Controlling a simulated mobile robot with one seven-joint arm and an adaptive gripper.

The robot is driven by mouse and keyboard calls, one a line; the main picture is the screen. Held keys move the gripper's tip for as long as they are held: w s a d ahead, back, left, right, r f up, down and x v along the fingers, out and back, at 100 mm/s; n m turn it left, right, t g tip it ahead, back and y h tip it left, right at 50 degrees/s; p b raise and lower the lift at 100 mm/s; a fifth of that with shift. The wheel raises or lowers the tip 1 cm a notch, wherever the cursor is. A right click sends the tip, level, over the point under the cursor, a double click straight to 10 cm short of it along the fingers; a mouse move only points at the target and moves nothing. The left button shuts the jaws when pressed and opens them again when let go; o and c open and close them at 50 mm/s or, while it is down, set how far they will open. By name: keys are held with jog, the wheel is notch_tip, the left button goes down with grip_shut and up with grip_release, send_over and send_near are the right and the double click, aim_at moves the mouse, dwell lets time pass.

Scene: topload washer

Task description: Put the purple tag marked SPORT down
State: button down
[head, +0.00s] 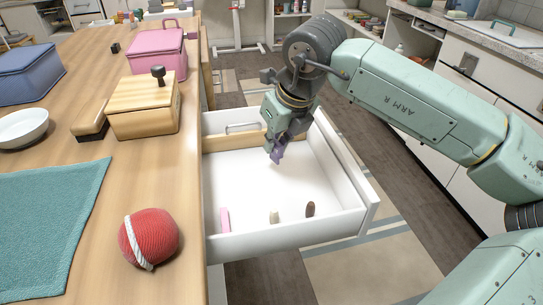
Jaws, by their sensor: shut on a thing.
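A small purple piece (277,153), which looks like the tag, is between the fingertips of my gripper (277,148). My gripper is shut on it and points down over the open white drawer (335,220). The purple piece is held inside the drawer's outline, toward its back part; I cannot tell its exact height above the drawer floor. Any SPORT marking is too small to read here.
In the drawer's front part lie a pink strip (225,220), a small beige piece (274,216) and a brown piece (310,209). The drawer's middle is clear. The wooden counter at left holds a red ball (149,240), a wooden box (142,112) and a pink box (157,52).

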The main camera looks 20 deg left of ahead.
aim_at(275, 154)
jog(key=shift+f, duration=1.95)
jog(key=shift+f, duration=0.15)
jog(key=c, duration=1.7)
grip_release()
jog(key=shift+r, duration=0.25)
jog(key=v, duration=1.2)
jog(key=shift+a, duration=0.1)
